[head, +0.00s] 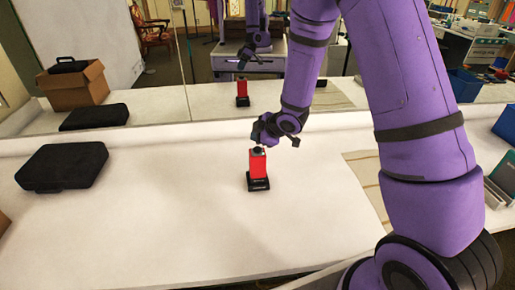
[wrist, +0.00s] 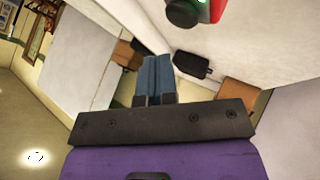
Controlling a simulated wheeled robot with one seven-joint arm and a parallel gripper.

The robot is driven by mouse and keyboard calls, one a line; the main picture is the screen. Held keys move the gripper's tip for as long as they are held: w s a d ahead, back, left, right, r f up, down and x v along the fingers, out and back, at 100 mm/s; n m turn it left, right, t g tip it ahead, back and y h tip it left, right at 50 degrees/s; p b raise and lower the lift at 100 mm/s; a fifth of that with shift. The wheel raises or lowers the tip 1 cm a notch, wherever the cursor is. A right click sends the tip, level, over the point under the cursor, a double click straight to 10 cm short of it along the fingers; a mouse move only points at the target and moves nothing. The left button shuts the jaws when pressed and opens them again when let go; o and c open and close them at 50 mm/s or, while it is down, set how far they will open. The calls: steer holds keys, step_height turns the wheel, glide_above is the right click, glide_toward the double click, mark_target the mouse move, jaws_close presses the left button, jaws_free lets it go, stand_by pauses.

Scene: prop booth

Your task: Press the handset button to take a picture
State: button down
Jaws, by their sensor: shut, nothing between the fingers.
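The red handset (head: 258,165) stands upright on a black base on the white table, with a dark round button (head: 258,150) on top. In the wrist view the black button (wrist: 183,12) shows at the top edge beside a green light, and the red body is cut off by the frame. My gripper (wrist: 157,72) is shut and empty, its blue-grey fingers pressed together. In the head view my arm's end is just behind and above the handset; the fingertips are too small to make out there. I cannot tell whether anything touches the button.
A black case (head: 62,167) lies on the table to the left. A mirror-like panel behind the table reflects the handset (head: 242,92) and my arm. A beige striped mat (head: 365,175) lies to the right. The table in front of the handset is clear.

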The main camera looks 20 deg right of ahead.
mark_target(257, 149)
steer(key=shift+f, duration=0.55)
steer(key=shift+f, duration=0.15)
stand_by(1.6)
steer(key=shift+f, duration=0.25)
steer(key=shift+f, duration=0.4)
stand_by(0.8)
steer(key=shift+r, duration=0.85)
steer(key=shift+r, duration=2.45)
